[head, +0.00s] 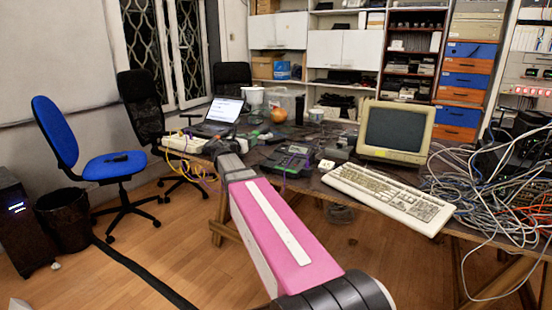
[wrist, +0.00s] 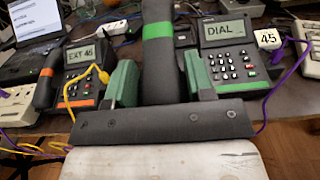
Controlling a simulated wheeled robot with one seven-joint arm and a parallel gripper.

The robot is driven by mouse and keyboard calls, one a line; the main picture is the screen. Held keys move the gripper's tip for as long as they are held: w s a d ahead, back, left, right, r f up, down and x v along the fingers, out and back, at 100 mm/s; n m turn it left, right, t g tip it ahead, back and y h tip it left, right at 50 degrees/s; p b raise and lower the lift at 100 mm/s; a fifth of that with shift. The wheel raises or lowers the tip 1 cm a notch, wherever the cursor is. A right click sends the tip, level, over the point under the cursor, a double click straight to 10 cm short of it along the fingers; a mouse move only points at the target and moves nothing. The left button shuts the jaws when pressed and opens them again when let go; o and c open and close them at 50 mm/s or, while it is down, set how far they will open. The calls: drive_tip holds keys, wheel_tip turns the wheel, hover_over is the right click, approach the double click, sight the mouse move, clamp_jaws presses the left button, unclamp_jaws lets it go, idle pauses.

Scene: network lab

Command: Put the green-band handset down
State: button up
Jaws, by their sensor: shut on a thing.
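The green-band handset (wrist: 158,55) is dark, with a bright green band near its upper part. It stands up lengthwise in the wrist view between the green fingers of my gripper (wrist: 158,82), which is shut on it. Its lower end is hidden behind my gripper's dark crossbar. Just right of it is a desk phone (wrist: 228,65) with a green strip and a screen reading DIAL; the phone's left side is partly covered by my finger. I cannot tell whether handset and phone touch. In the head view this phone (head: 290,155) is right of my arm.
A second phone (wrist: 82,70) reading EXT 45, with an orange-band handset (wrist: 45,85), is at left with a yellow cable (wrist: 92,74). A laptop (head: 220,118), monitor (head: 395,130) and keyboard (head: 390,197) crowd the table.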

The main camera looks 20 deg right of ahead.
hover_over(269, 163)
drive_tip(key=f, duration=0.7)
drive_tip(key=shift+s, duration=0.2)
drive_tip(key=shift+f, duration=1.85)
drive_tip(key=o, duration=1)
drive_tip(key=shift+f, duration=0.1)
